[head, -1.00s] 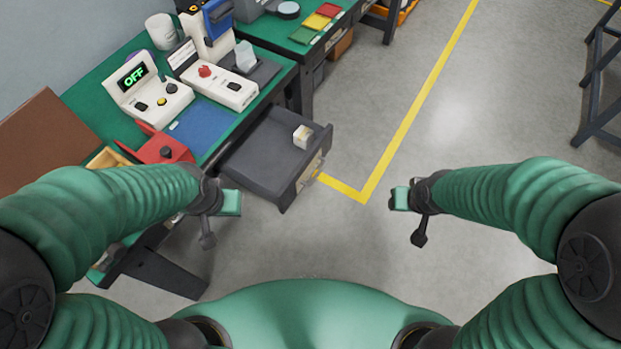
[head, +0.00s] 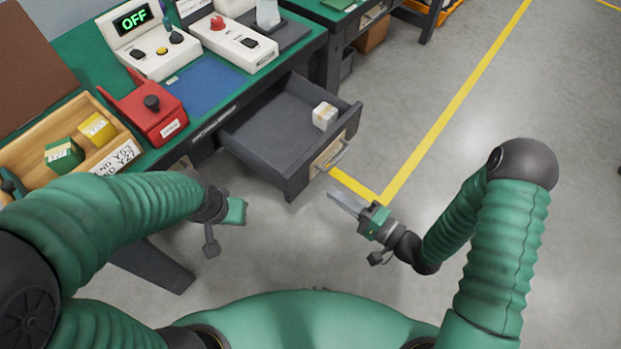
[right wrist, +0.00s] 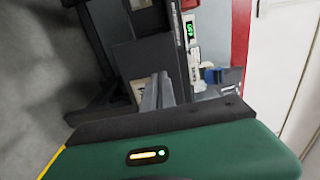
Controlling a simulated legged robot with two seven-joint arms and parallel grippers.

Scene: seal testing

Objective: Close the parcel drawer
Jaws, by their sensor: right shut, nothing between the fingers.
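The parcel drawer (head: 268,125) stands pulled out from under the green-topped bench. It is dark grey, with a small pale box (head: 325,115) in its front right corner. Its front panel has a metal handle (head: 332,157). My right gripper (head: 345,202) is shut and empty, just in front of the drawer front and apart from it. In the right wrist view its fingers (right wrist: 157,92) point toward the bench and drawer area. My left gripper (head: 237,210) is to the left of the drawer, over the floor; its fingers do not show clearly.
The bench carries a red device (head: 150,108), an "OFF" display unit (head: 150,40), a white control box (head: 232,42) and a wooden tray (head: 128,140) with green and yellow boxes. Clear grey floor with a yellow line (head: 455,85) lies right of the drawer.

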